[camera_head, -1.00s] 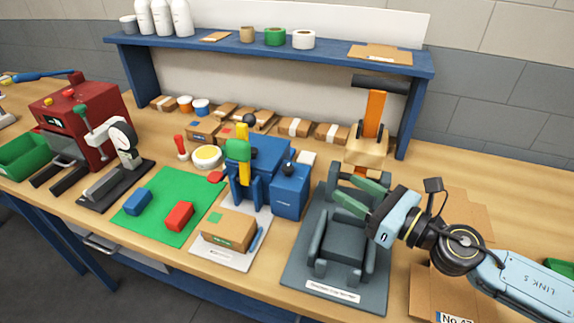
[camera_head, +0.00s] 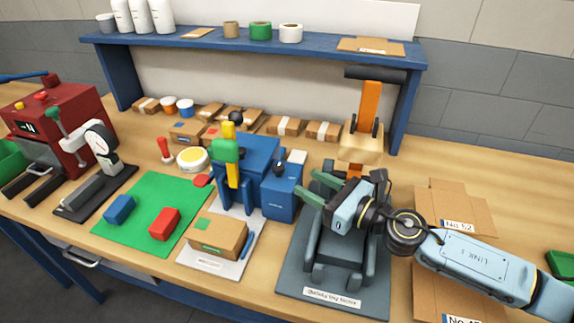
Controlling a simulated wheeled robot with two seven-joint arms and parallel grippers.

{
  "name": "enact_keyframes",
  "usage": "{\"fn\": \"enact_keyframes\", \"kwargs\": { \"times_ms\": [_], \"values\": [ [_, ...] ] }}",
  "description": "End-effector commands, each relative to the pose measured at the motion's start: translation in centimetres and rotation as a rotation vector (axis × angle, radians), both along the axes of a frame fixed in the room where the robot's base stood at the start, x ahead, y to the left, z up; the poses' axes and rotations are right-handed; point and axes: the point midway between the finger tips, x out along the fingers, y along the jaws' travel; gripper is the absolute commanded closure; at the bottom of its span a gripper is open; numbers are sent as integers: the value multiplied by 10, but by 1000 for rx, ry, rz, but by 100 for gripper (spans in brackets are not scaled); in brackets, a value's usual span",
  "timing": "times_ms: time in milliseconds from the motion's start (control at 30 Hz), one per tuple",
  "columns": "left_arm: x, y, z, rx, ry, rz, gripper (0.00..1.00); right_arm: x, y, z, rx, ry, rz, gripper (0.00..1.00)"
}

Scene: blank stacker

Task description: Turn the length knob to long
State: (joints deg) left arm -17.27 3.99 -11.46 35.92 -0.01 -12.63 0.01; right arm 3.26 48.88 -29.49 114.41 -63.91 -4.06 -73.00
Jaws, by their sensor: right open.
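A blue machine (camera_head: 256,152) stands in the middle of the bench, with a blue box (camera_head: 283,194) at its right front. A small dark knob (camera_head: 279,168) sits on this box; I cannot read any length marking or its setting. A black ball (camera_head: 236,117) tops the machine, near a yellow upright and a green block. My right gripper (camera_head: 319,190) has green fingers spread apart and empty. It points left toward the blue box, a short way right of the dark knob in the picture, over the dark grey fixture. My left gripper is out of view.
The dark grey fixture (camera_head: 290,285) with an orange post (camera_head: 371,103) stands below and behind my right gripper. A cardboard box (camera_head: 218,236) lies at the front. A green mat (camera_head: 135,231) holds blue and red blocks. Flat cardboard (camera_head: 455,202) lies right.

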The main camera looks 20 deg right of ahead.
Motion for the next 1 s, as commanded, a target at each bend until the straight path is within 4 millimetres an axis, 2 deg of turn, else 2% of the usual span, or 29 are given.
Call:
{"fn": "enact_keyframes", "kwargs": {
  "times_ms": [200, 400, 600, 833, 867, 1000],
  "values": [
    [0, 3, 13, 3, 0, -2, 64, 31, 20, 3, 2, -3, -1, 54],
    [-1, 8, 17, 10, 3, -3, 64, 53, 35, 1, 2, -1, -1, 54],
    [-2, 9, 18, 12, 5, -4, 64, 61, 40, 0, -1, 1, 0, 54],
    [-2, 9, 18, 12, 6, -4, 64, 61, 41, -1, -1, 1, 0, 54],
    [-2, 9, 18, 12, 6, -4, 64, 61, 41, -1, -1, 1, 0, 55],
    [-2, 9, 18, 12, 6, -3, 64, 61, 41, -1, -1, 1, 0, 73]
  ]
}}
